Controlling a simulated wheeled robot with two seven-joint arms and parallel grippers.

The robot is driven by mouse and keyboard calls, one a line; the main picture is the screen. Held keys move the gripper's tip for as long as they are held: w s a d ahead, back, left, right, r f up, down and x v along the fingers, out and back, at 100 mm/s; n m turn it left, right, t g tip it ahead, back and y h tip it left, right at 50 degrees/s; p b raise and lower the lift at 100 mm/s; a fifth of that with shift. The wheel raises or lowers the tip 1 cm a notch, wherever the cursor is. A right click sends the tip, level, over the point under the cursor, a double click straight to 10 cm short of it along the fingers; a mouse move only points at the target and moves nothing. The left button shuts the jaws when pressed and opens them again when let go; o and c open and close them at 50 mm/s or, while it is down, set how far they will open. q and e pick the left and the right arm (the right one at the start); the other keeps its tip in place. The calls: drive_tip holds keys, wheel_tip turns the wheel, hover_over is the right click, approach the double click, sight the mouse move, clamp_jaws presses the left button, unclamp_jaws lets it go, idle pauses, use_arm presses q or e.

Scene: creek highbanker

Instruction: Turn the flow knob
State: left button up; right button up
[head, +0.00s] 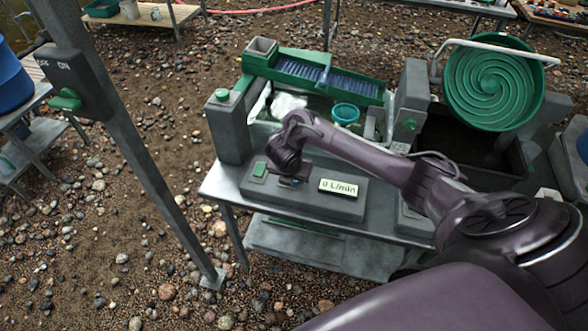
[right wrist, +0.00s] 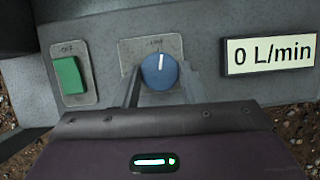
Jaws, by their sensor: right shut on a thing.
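The flow knob is a round blue dial (right wrist: 160,72) with a white pointer line, seen in the right wrist view on a grey control box (head: 320,205). Its pointer stands nearly straight up. My right gripper (right wrist: 160,88) has one finger on each side of the knob and is shut on it. In the head view my right gripper (head: 292,180) reaches down to the box and hides the knob. A white display (head: 340,188) reads 0 L/min; it also shows in the right wrist view (right wrist: 270,54). My left gripper is not in view.
A green button (head: 259,169) sits left of the knob. Behind the box stand a green sluice (head: 300,70) and a green spiral wheel (head: 492,84). A grey post with an OFF/ON switch (head: 66,98) rises at left. Pebbly ground surrounds the metal table (head: 224,188).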

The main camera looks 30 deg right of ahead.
drive_tip(key=m+p, duration=0.2)
drive_tip(key=m+g+p, duration=0.1)
drive_tip(key=p, duration=0.1)
drive_tip(key=m+g+p, duration=0.1)
drive_tip(key=m+p, duration=0.1)
drive_tip(key=shift+w+a+r+m+h, duration=0.2)
drive_tip(key=shift+r+m+h, duration=0.1)
drive_tip(key=shift+h, duration=0.1)
drive_tip(key=m+g+p, duration=0.1)
drive_tip(key=m+p, duration=0.1)
drive_tip(key=shift+w+f+m, duration=0.1)
drive_tip(key=shift+f+m, duration=0.05)
drive_tip(key=shift+m, duration=0.25)
drive_tip(key=shift+m+g, duration=0.4)
drive_tip(key=shift+m, duration=0.5)
drive_tip(key=shift+w+f+m+g, duration=0.15)
drive_tip(key=shift+m+g, duration=0.15)
drive_tip(key=shift+m, duration=0.6)
drive_tip(key=m+g, duration=0.1)
drive_tip(key=m, duration=0.2)
drive_tip(key=shift+w+d+y, duration=0.1)
drive_tip(key=shift+y, duration=0.3)
drive_tip(key=shift+d+m+g+y, duration=0.1)
drive_tip(key=shift+m+g+y, duration=0.25)
drive_tip(key=shift+m, duration=0.85)
drive_tip(key=shift+w, duration=0.1)
drive_tip(key=o, duration=1)
